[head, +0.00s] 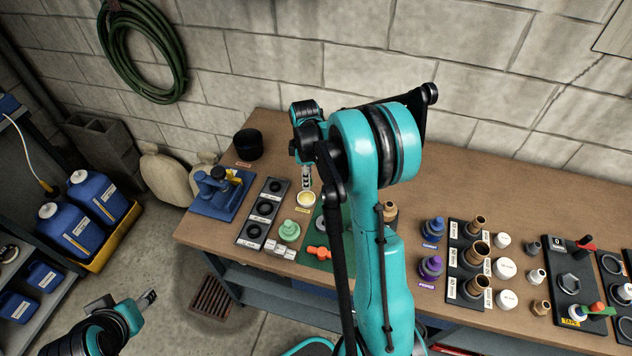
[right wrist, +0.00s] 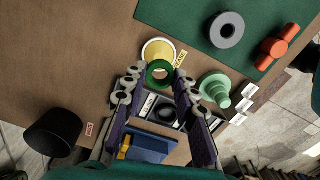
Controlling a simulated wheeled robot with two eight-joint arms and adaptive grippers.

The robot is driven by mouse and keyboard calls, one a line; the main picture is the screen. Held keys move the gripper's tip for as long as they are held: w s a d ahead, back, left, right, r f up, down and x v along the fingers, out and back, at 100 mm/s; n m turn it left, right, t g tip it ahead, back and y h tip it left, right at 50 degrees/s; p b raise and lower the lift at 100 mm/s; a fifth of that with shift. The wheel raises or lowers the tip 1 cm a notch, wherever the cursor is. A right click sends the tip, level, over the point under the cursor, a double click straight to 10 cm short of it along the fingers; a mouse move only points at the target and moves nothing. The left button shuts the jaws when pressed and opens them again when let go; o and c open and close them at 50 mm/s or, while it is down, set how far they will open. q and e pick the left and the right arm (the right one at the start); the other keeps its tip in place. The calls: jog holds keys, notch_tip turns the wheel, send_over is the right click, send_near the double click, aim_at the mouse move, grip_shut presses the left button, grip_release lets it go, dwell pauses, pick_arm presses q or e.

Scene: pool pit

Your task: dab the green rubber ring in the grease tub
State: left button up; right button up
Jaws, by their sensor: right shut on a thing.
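The grease tub (head: 306,199), a small round tub with pale yellow contents, stands on the brown workbench; it also shows in the right wrist view (right wrist: 153,46). My right gripper (right wrist: 161,82) points down over the bench and is shut on the green rubber ring (right wrist: 150,76). The ring overlaps the tub's near edge in the right wrist view; I cannot tell whether it touches the grease. In the head view my right gripper (head: 306,182) is just above the tub and the ring is not clearly visible. My left gripper (head: 149,297) hangs low at the left, away from the bench; its jaw opening is unclear.
A black tray with dark rings (head: 250,231), a pale green stepped part (head: 289,231) and a blue vise-like tool (head: 214,190) stand close to the tub. A black cup (head: 248,145) is behind. A green mat with an orange part (head: 318,252) lies to the right.

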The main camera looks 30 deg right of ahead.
aim_at(306, 195)
jog(key=shift+w+a+f, duration=0.15)
jog(key=shift+f, duration=0.05)
jog(key=shift+f+b, duration=0.5)
jog(key=shift+f, duration=0.1)
jog(key=shift+f+b, duration=1.45)
jog(key=shift+f, duration=0.8)
jog(key=shift+f+b, duration=0.3)
jog(key=shift+b, duration=0.05)
notch_tip(306, 195, up, 7)
jog(key=p, duration=0.4)
dwell(1.0)
